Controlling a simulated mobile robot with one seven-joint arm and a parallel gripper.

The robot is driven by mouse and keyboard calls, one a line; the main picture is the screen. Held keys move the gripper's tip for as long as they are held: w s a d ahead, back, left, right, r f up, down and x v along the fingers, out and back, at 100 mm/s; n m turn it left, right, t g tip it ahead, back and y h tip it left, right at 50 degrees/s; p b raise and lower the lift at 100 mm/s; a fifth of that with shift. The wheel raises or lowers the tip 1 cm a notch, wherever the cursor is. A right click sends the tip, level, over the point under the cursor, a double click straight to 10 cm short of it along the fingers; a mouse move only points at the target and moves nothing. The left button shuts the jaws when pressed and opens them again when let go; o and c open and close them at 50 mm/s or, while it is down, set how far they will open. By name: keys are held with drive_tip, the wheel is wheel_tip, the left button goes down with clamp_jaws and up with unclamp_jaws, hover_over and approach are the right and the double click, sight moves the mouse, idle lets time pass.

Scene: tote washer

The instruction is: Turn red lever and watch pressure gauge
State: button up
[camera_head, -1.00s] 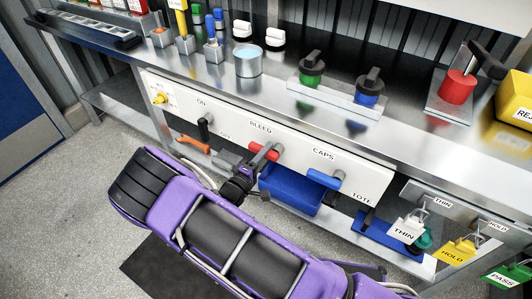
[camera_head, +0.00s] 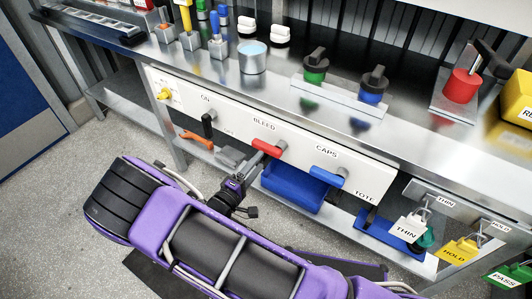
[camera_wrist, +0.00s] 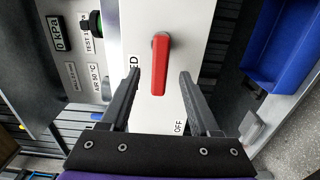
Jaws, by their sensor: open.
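The red lever (camera_head: 266,148) is on the white front panel under the bench, below the BLEED label. In the wrist view the red lever (camera_wrist: 160,66) lies lengthwise between my two dark fingers, with gaps on both sides. My gripper (camera_wrist: 160,78) is open and empty, in front of the panel. In the head view my gripper (camera_head: 243,172) is just below and left of the lever. A small display reading 0 kPa (camera_wrist: 57,33) is at the upper left of the wrist view.
A black lever (camera_head: 208,124) is left of the red one and a blue lever (camera_head: 328,177) is right. A blue bin (camera_head: 293,188) sits below the panel. A green round part (camera_wrist: 93,25) is near the display.

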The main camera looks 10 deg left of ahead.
drive_tip(key=v, duration=1)
drive_tip(key=shift+s, duration=0.2)
drive_tip(key=shift+r, duration=0.1)
